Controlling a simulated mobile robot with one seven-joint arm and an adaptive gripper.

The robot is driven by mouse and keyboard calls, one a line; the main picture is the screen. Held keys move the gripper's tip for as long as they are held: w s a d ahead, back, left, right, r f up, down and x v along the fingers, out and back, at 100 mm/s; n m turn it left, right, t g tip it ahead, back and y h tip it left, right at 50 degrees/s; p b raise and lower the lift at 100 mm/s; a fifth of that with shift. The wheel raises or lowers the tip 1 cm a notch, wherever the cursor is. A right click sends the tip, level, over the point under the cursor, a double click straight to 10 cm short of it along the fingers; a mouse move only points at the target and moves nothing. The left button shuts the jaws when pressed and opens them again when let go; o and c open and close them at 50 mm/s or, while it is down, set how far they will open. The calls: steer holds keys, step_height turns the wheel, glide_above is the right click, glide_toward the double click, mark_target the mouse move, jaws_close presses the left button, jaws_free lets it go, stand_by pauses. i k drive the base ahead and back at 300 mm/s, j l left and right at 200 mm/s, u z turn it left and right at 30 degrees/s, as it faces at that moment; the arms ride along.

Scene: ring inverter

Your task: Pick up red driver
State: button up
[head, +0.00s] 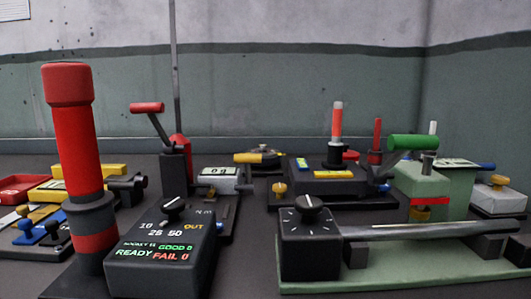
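A tall red handle (72,140) stands upright at the left front, its lower end in a dark grey collar with a red band (91,230). It looks like the red driver, though no driver tip shows. Its lower end is hidden in the collar. A smaller red and pale upright piece (337,120) stands in a dark stand (336,155) right of the middle, and a thin red upright piece (376,135) is near it. I cannot rule out that one of these is the driver. My gripper is not in view.
A black box with a knob and lit text (165,250) stands close to the right of the red handle. A grey bar tool (440,230) on a green base (400,268) fills the right front. A red-handled lever (147,108) and a yellow box (90,170) stand behind.

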mark_target(68, 88)
steer(key=k+j+z, duration=0.5)
steer(key=j+z, duration=0.2)
steer(key=k+j+z, duration=0.15)
steer(key=k+z, duration=0.2)
